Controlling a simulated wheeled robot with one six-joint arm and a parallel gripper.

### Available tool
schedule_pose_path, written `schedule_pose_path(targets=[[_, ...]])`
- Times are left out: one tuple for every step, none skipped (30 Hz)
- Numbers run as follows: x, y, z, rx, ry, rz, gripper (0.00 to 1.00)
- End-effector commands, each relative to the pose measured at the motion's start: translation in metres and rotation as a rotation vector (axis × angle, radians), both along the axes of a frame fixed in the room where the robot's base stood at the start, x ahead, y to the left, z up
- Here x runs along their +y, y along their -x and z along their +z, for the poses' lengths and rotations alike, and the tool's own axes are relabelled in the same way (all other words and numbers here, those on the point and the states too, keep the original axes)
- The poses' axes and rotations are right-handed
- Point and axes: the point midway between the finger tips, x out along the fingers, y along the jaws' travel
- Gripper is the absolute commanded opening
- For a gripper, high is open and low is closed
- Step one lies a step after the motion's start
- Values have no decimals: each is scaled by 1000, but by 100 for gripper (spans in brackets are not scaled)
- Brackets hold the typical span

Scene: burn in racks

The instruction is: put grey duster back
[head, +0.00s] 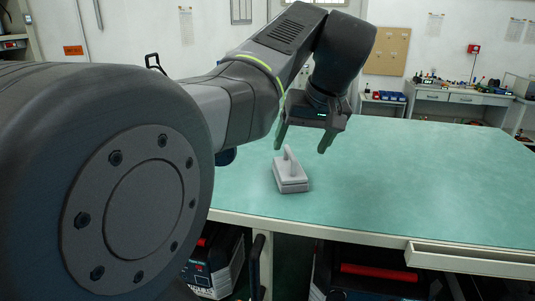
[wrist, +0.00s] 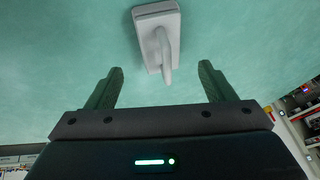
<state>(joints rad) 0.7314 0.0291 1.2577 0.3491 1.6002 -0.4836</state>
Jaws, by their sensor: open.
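The grey duster (head: 291,180) stands on the green tabletop near its front edge, a flat block with an upright handle on top. My gripper (head: 304,146) is open and empty above and slightly behind it, fingers pointing down. In the wrist view the duster (wrist: 157,40) lies at the top centre, its handle reaching toward the space between my two open fingers (wrist: 162,84). The fingers do not touch the duster.
The green table (head: 420,180) is otherwise clear around the duster, with wide free room to the right. A drawer (head: 470,262) sits under its front edge. Workbenches with small items (head: 465,95) stand at the back right. A pegboard (head: 387,50) hangs on the wall.

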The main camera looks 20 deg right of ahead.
Motion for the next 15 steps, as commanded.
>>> schedule_pose_path(targets=[[-2, 4, 11, -2, 2, -2, 76], [-2, 6, 16, -3, 2, -1, 76], [-3, 10, 23, -2, 2, -2, 76], [-4, 12, 27, -3, 1, -2, 76], [-4, 13, 31, -2, 1, -2, 76], [-4, 15, 36, -3, 1, -2, 76], [-4, 17, 39, -2, 0, 0, 76], [-5, 18, 41, -1, 0, 0, 76], [-5, 19, 44, -1, 0, -1, 76], [-5, 20, 45, -1, 0, -1, 76], [-5, 20, 46, -1, 0, 0, 76], [-5, 21, 47, 0, 0, 0, 76], [-5, 21, 48, 0, 0, 0, 76], [-5, 21, 48, 0, -1, 0, 76], [-5, 21, 48, 0, -1, 0, 76]])
